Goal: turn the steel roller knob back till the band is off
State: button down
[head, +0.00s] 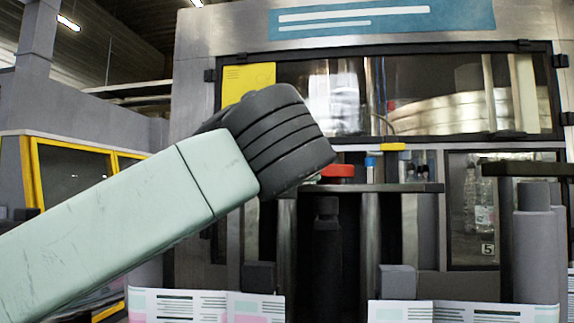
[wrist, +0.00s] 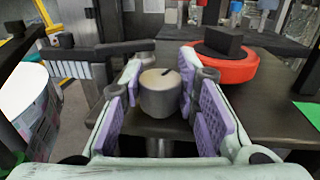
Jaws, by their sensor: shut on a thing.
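The steel roller knob (wrist: 160,93) is a short grey cylinder with a dark mark on its top, in the middle of the wrist view. My gripper (wrist: 160,95) is shut on it, with a purple-padded finger on each side. In the head view my own arm hides the steel knob and my gripper.
A red round knob with a black grip (wrist: 224,66) stands close to the right finger; its red part shows in the head view (head: 338,170). A dark shelf (wrist: 262,100) lies below. A white round surface (wrist: 22,108) is at the left.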

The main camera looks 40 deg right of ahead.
dwell(0.3)
jog(key=c, duration=1.2)
grip_release()
jog(key=v, duration=1.2)
